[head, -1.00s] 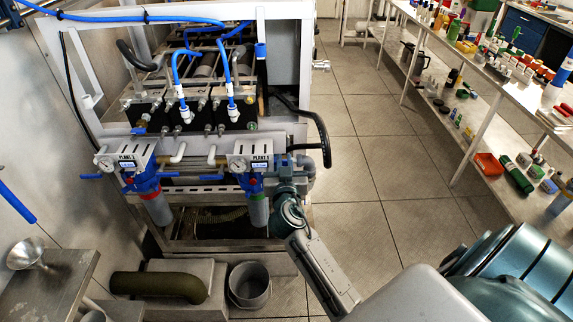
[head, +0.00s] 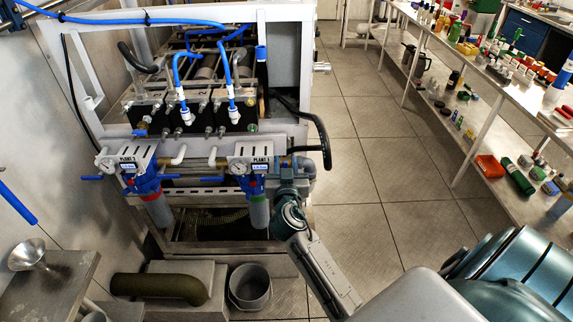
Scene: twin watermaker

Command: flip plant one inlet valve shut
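Two filter units hang on the front of the watermaker frame. The left panel (head: 131,162) and the right panel (head: 251,160) each carry a gauge and a PLANT label; the numbers are too small to read surely. A blue lever (head: 92,178) points left from the left unit. Another blue bar (head: 207,177) lies left of the right unit. My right gripper (head: 283,181) is at the right side of the right unit, close to its blue filter head (head: 252,184). Its fingertips are not clear, and I cannot tell if they touch anything. My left gripper is not in view.
Blue hoses (head: 179,72) and a black hose (head: 322,140) run over the frame. A grey bucket (head: 249,287) and a steel bench with a funnel (head: 29,255) stand below. A shelf (head: 492,90) with bottles stands at right. The tiled floor between is clear.

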